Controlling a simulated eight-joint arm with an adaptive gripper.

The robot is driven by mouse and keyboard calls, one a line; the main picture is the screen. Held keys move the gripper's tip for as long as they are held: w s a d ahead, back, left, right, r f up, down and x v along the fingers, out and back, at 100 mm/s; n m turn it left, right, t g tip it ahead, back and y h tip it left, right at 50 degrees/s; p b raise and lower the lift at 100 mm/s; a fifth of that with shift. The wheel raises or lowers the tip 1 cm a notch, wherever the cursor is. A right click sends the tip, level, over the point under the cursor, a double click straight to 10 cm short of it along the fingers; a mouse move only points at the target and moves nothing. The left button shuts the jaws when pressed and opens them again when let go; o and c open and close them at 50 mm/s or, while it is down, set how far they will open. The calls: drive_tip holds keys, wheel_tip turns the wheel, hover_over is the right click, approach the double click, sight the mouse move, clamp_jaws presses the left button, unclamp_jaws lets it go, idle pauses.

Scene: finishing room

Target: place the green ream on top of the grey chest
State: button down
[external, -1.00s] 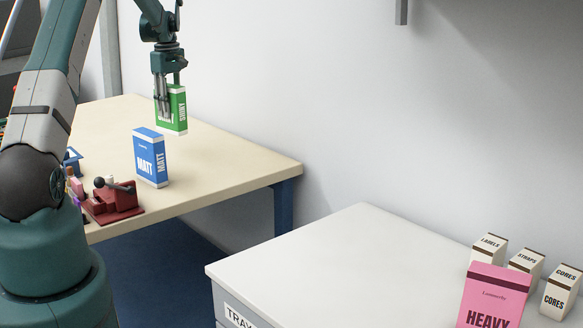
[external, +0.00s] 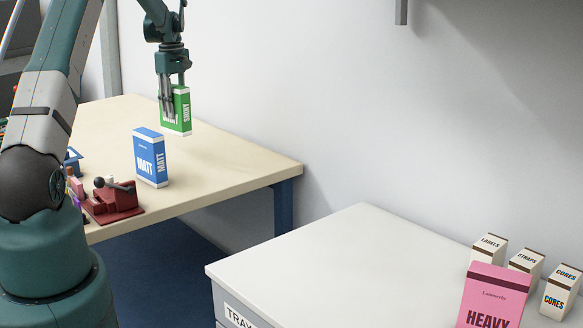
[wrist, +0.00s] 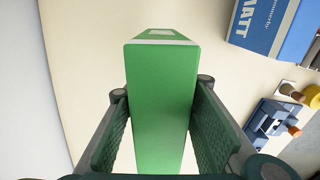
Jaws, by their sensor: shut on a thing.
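The green ream (external: 182,112), labelled SHINY, is upright in my gripper (external: 168,100) over the back part of the beige table. In the wrist view the green ream (wrist: 163,105) sits between both finger pads of my gripper (wrist: 162,115), which is shut on it. I cannot tell for certain how far its bottom is from the table. The grey chest (external: 330,258) stands at the lower right, with a pale top and a TRAY label on its front; its lower part is cut off by the frame.
A blue MATT ream (external: 151,158) stands on the beige table (external: 235,165), in front of the green one. A dark red tool (external: 112,203) is at the table's front. A pink HEAVY ream (external: 493,298) and several small cartons (external: 526,262) stand at the chest's right. Its left and middle top is clear.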

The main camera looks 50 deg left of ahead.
drive_tip(key=w+d+f+m+b, duration=0.25)
drive_tip(key=w+d, duration=0.35)
drive_tip(key=d, duration=0.6)
drive_tip(key=w+d+f+m+b, duration=0.1)
drive_tip(key=w+d+m, duration=0.4)
drive_tip(key=d, duration=0.7)
drive_tip(key=w+d+f+m+b, duration=0.1)
drive_tip(key=w+d+m+b, duration=0.1)
drive_tip(key=w+d, duration=0.75)
drive_tip(key=d+f+m+b, duration=0.1)
drive_tip(key=d+m, duration=0.4)
drive_tip(key=d, duration=1.8)
drive_tip(key=d+f+m+b, duration=0.1)
drive_tip(key=d+f+m, duration=0.2)
drive_tip(key=d, duration=2)
drive_tip(key=m, duration=0.2)
drive_tip(key=shift+s+m+b, duration=0.3)
drive_tip(key=shift+m+b, duration=0.05)
drive_tip(key=shift+b, duration=0.05)
drive_tip(key=shift+d+f, duration=0.1)
drive_tip(key=shift+f, duration=0.05)
drive_tip(key=shift+f+b, duration=0.3)
drive_tip(key=shift+f, duration=2.1)
drive_tip(key=c, duration=1.9)
unclamp_jaws()
drive_tip(key=shift+f, duration=0.1)
